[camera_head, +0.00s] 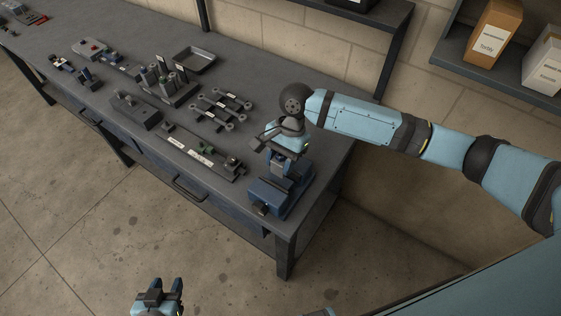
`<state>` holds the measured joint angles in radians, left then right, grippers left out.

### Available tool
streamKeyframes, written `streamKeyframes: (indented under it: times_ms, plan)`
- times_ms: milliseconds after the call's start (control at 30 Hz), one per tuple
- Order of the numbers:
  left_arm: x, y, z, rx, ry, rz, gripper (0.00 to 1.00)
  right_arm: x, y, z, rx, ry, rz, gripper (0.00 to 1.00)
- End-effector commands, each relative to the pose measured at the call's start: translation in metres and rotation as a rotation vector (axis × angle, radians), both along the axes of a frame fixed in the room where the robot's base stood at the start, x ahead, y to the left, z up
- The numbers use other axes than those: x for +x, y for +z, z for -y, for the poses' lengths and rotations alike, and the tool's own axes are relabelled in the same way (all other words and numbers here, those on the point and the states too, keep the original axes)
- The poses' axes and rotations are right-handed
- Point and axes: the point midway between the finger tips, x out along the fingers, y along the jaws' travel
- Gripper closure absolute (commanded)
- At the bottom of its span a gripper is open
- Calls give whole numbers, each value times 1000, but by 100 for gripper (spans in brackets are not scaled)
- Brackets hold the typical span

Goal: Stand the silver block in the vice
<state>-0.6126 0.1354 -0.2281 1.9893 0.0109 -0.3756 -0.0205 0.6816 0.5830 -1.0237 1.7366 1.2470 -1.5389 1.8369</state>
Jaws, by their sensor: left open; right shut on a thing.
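The blue vice (268,195) stands at the near right corner of the bench. My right gripper (286,161) reaches down from above over the back part of the vice. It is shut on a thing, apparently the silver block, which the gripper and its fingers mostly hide. I cannot tell whether the block touches the vice or stands upright in its jaws. My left gripper (158,297) is open and empty, low in the picture, over the floor in front of the bench and well away from the vice.
The grey bench (110,45) carries a strip with small parts (200,153) left of the vice, several linked dark parts (222,108), a dark box (135,111), a rack of cylinders (168,85) and an empty tray (194,60). Boxes stand on a shelf (495,72) at right.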

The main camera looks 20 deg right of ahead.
Motion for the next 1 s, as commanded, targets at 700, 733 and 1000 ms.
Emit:
streamKeyframes:
  times_ms: [700,733,1000]
  plan:
    - [-1,0,2,-2,-5,4,57,0,-6,0,1,0,0,90]
    - [-1,0,2,-2,-5,4,57,0,-6,-1,1,0,0,90]
    - [-2,4,1,-1,-5,-1,57,0,-7,-1,1,0,2,90]
